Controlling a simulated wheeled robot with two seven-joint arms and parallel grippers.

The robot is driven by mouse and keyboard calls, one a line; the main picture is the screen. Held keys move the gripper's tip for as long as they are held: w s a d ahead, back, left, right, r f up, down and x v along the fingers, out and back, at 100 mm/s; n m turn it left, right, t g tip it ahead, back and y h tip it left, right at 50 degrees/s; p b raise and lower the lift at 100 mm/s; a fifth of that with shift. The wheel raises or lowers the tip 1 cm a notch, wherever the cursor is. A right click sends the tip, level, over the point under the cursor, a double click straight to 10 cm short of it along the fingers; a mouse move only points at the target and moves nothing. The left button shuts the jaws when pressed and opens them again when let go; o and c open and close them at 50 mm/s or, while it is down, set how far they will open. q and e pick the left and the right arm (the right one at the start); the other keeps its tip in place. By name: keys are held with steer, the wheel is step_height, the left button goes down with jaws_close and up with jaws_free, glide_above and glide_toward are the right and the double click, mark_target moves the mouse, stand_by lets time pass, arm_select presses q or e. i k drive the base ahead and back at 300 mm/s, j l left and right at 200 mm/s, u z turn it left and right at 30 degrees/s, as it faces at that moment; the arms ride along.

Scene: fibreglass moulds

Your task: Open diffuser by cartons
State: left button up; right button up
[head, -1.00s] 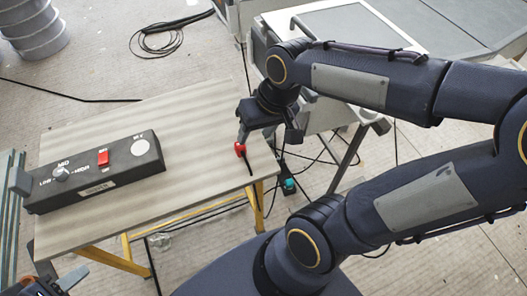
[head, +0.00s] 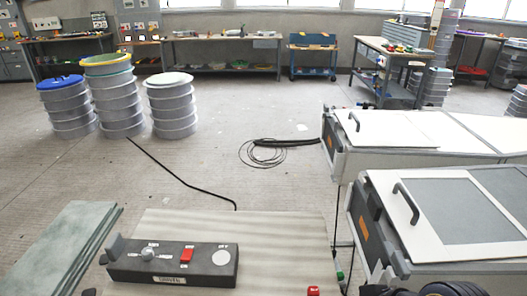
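I cannot tell which thing is the diffuser, and I see no clear cartons. A grey unit (head: 372,228) with a pale lid panel (head: 458,214) and a dark handle (head: 406,203) stands at the right; its lid looks shut. A similar unit (head: 334,150) with a pale lid (head: 392,129) and handle stands behind it, also looking shut. Only dark parts of my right arm show at the bottom right edge. Neither gripper can be made out.
A black control box (head: 135,266) with a knob and red switch lies on the pale table (head: 283,232). A small red piece (head: 313,291) is at its front. Stacked drums (head: 121,112) stand back left. A cable coil (head: 262,153) lies on open floor.

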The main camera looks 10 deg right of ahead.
mark_target(437, 216)
steer(key=z, duration=1.85)
